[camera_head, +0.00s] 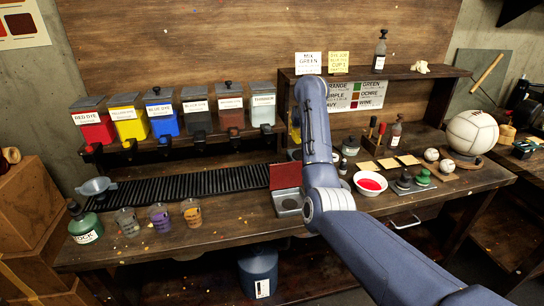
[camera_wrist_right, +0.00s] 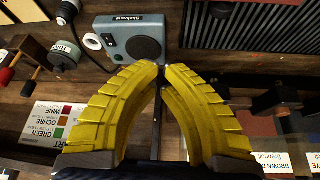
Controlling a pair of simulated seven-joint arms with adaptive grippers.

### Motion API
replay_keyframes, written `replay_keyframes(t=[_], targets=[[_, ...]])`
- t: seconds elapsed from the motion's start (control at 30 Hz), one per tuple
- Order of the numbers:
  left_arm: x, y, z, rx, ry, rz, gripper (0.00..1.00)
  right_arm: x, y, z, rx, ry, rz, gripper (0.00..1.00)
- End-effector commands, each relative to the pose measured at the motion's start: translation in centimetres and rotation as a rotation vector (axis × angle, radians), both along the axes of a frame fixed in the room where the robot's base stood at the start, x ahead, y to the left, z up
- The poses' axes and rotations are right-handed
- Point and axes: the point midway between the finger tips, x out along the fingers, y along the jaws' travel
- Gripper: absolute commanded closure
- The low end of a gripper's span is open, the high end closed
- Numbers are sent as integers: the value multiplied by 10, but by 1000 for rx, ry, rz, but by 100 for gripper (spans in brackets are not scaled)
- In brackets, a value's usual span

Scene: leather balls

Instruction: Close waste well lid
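The waste well (camera_head: 290,204) is a grey metal basin with a round opening, set in the bench top at the centre of the head view. Its red lid (camera_head: 285,176) stands raised at the well's back edge, so the well is open. My right arm passes just right of the well and reaches up behind it. In the head view its gripper is mostly hidden by the arm. In the right wrist view the yellow fingers of my right gripper (camera_wrist_right: 157,68) meet at their tips, with nothing seen between them. My left gripper is in neither view.
A black slatted drain rack (camera_head: 190,184) lies left of the well; several cups (camera_head: 160,218) stand in front of it. A bowl of red liquid (camera_head: 370,183) sits right of the arm. Dye bins (camera_head: 163,113) line the back.

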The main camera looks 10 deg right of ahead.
Motion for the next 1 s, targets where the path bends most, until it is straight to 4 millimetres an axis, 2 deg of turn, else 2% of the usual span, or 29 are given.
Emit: replay_keyframes(t=[0.03,0.1,0.23,0.37,0.7,1.0], targets=[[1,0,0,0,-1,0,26,0,18,8,7,2,34,100],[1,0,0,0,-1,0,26,-2,36,16,13,7,72,100],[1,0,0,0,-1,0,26,-4,53,22,18,14,110,100],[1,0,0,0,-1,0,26,-1,58,18,19,16,122,100],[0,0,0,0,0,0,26,20,57,-29,18,18,120,100],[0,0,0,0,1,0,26,34,57,-59,18,16,119,100]])
